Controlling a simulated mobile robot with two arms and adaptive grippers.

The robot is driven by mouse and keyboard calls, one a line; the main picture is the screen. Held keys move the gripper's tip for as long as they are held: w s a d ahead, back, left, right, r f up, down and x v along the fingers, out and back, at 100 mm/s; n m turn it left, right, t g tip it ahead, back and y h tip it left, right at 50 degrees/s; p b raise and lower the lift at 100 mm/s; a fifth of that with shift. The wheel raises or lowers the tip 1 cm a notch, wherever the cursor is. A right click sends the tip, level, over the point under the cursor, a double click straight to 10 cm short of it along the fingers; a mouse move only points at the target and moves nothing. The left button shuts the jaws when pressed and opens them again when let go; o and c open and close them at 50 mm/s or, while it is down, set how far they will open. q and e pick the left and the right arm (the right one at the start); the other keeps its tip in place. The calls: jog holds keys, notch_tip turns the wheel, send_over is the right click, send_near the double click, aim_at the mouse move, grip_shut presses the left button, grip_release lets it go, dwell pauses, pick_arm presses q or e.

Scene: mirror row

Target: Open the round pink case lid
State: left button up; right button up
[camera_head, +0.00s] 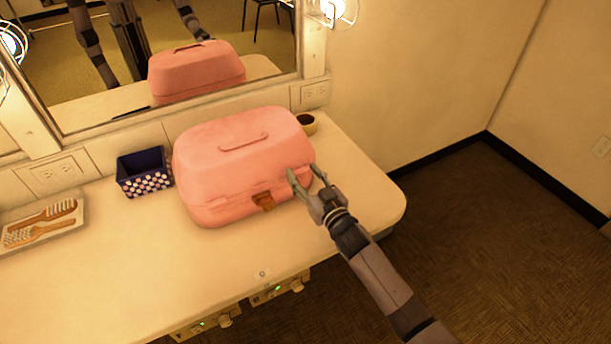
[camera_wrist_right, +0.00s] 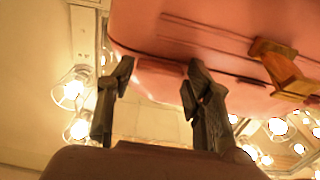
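The round pink case (camera_head: 235,165) stands shut on the counter, its lid (camera_head: 215,135) with a handle on top and an orange-brown latch (camera_head: 264,201) at the front. My right gripper (camera_head: 307,174) is open at the case's front right corner, near the seam. In the right wrist view, the gripper (camera_wrist_right: 158,82) has its two fingers apart, with the pink case (camera_wrist_right: 190,35) just beyond them and the latch (camera_wrist_right: 285,68) to the right. I cannot tell whether a finger touches the case. My left gripper is not in view.
A dark blue dotted basket (camera_head: 144,173) stands left of the case. A tray (camera_head: 72,222) with a comb and brush lies further left. A small round dark-rimmed container (camera_head: 306,123) is behind the case. The mirror (camera_head: 110,70) rises behind; the front counter is clear.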

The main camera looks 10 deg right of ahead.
grip_shut()
dwell(0.3)
jog(key=shift+r, duration=0.1)
